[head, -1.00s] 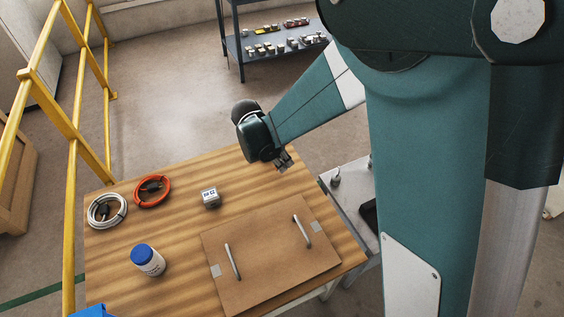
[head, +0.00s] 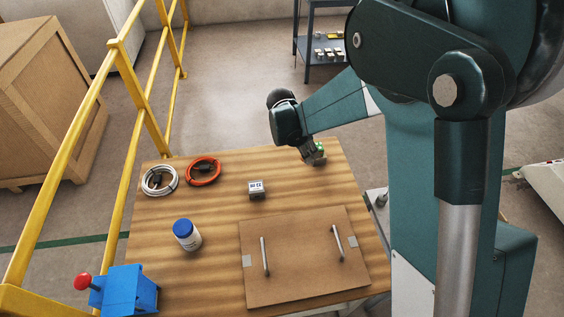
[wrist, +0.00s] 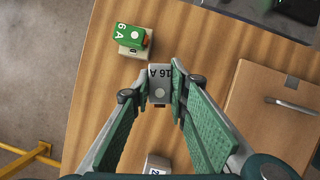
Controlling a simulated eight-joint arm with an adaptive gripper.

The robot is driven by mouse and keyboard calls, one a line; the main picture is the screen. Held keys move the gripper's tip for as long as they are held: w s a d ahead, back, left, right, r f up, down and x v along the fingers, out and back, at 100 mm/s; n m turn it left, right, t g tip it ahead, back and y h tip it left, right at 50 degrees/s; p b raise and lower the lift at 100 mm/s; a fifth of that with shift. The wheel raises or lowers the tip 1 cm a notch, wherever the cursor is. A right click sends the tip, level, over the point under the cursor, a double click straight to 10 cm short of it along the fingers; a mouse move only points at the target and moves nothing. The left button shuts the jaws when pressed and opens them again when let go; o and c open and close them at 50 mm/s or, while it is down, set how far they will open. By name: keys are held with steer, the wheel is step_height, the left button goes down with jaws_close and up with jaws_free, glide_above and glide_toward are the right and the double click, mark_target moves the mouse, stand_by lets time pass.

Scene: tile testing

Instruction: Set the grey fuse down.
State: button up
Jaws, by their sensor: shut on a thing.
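My gripper (wrist: 163,97) is shut on the grey fuse (wrist: 160,83), which is marked 16 A and shows between the two green-padded fingertips in the wrist view. A green fuse (wrist: 129,38) marked 6 A sits on a pale block (wrist: 136,51) just beyond it, up and left in that view. In the head view my gripper (head: 309,154) is at the far right part of the wooden table (head: 215,225), with the green fuse (head: 319,149) beside it. The grey fuse cannot be made out there. I cannot tell whether it touches the table.
A small grey-white box (head: 256,188) stands left of my gripper. A brown panel with two handles (head: 300,285) lies at the front right. A blue-capped jar (head: 187,235), an orange cable (head: 203,171) and a white cable (head: 160,181) are further left. The table between is bare.

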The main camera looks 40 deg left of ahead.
steer(key=a+n, duration=0.1)
steer(key=a, duration=1.2)
steer(key=shift+s+n+p, duration=0.15)
steer(key=shift+n+p, duration=0.15)
steer(key=shift+f, duration=0.1)
steer(key=shift+f+b, duration=0.55)
steer(key=shift+f, duration=2.45)
steer(key=shift+f+b, duration=0.4)
steer(key=shift+f, duration=1.5)
steer(key=shift+f, duration=0.15)
steer(key=o, duration=0.7)
steer(key=shift+o, duration=1.1)
